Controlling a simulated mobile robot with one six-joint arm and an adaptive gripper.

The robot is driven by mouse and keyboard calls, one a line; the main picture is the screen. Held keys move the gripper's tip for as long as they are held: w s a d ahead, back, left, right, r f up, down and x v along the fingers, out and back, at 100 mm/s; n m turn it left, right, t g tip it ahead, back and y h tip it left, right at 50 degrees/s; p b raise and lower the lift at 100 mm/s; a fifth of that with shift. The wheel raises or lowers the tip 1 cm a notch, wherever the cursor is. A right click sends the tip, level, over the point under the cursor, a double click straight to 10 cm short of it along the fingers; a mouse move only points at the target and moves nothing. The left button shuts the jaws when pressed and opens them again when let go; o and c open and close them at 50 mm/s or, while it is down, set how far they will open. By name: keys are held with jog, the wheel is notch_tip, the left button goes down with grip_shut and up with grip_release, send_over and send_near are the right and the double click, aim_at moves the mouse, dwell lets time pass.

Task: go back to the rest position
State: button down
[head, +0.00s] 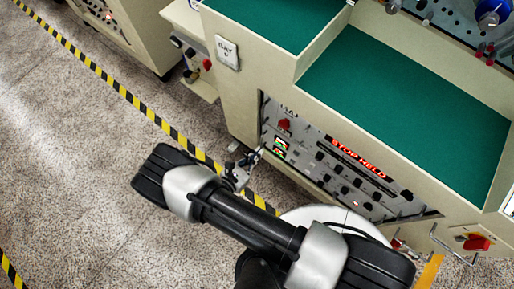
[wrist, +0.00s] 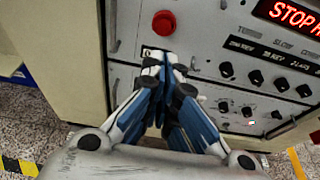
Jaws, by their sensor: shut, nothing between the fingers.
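My gripper (head: 252,160) is shut with nothing in it. In the head view its tips are close to the left part of the control panel (head: 408,205). In the wrist view the gripper (wrist: 166,62) has its fingertips together just below a round red button (wrist: 164,22); I cannot tell whether they touch the panel. The fingers hide part of the panel's lower left, including most of a label. The red button also shows in the head view (head: 284,124). A lit red display (head: 357,158) reads "STOP HELD".
Rows of black knobs (wrist: 255,77) lie to the right of the fingers. Green-topped shelves (head: 410,105) stand above the panel. A red part (head: 476,243) and metal handle sit at lower right. Yellow-black tape (head: 120,90) crosses the speckled floor; the floor at left is clear.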

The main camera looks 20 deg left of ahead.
jog(key=shift+r, duration=0.1)
jog(key=w+d+r+m+g+h, duration=0.25)
jog(key=d+r+m, duration=0.3)
jog(key=r, duration=0.35)
jog(key=w+d+r+m+g+h, duration=0.1)
jog(key=w+d+r+m+g, duration=0.25)
jog(key=r+m, duration=0.45)
jog(key=w+d+r+m+g+h, duration=0.25)
jog(key=d+r+m+g, duration=0.2)
jog(key=r, duration=0.65)
jog(key=s+d+r+m+y, duration=0.5)
jog(key=s+d+r+m, duration=0.2)
jog(key=r, duration=0.2)
jog(key=s+d+r+m+t+y, duration=0.1)
jog(key=s+d+r+m+y, duration=0.3)
jog(key=s+d+r+m, duration=0.3)
notch_tip(320, 180, up, 3)
jog(key=shift+f+m+y, duration=0.15)
jog(key=shift+m+y, duration=0.25)
jog(key=shift+m, duration=0.1)
jog(key=c, duration=2.4)
grip_release()
